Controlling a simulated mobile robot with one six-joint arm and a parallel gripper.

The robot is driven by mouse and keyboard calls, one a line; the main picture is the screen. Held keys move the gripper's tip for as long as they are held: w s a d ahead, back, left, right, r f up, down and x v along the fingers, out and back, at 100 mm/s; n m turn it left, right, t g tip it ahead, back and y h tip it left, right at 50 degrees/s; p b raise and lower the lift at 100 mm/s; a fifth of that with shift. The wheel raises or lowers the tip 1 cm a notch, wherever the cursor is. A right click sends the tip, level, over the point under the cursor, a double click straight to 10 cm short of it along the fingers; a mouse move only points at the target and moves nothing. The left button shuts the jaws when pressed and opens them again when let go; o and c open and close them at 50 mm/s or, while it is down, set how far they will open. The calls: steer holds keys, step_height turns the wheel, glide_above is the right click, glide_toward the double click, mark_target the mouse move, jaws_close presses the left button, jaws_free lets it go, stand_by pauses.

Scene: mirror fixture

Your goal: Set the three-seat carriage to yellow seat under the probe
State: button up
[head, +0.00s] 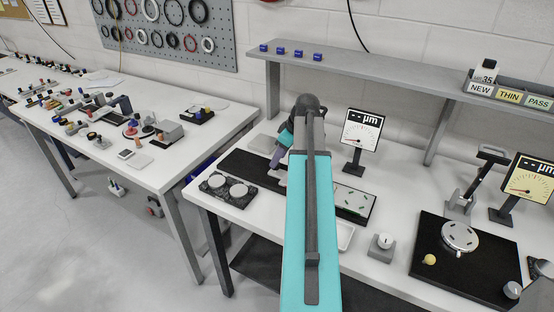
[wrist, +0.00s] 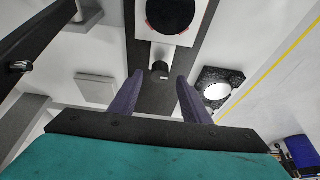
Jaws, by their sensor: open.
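My gripper (wrist: 160,78) is open, with its two purple fingers apart and nothing held between them. In the wrist view a dark track (wrist: 155,98) runs below and between the fingers. A small grey knob-like piece (wrist: 160,68) shows there, and beyond it a white block (wrist: 178,40) with a dark round disc. I cannot tell whether this block is part of the carriage. No yellow seat or probe tip can be made out.
A dark plate with two white discs (head: 230,187) lies left of my arm. A µm gauge (head: 362,130) and a knob box (head: 383,246) stand to its right. Farther right is a black platform (head: 440,285) with a silver disc. A shelf (head: 390,75) runs behind.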

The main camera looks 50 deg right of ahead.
steer(key=shift+x, duration=1.2)
jaws_close()
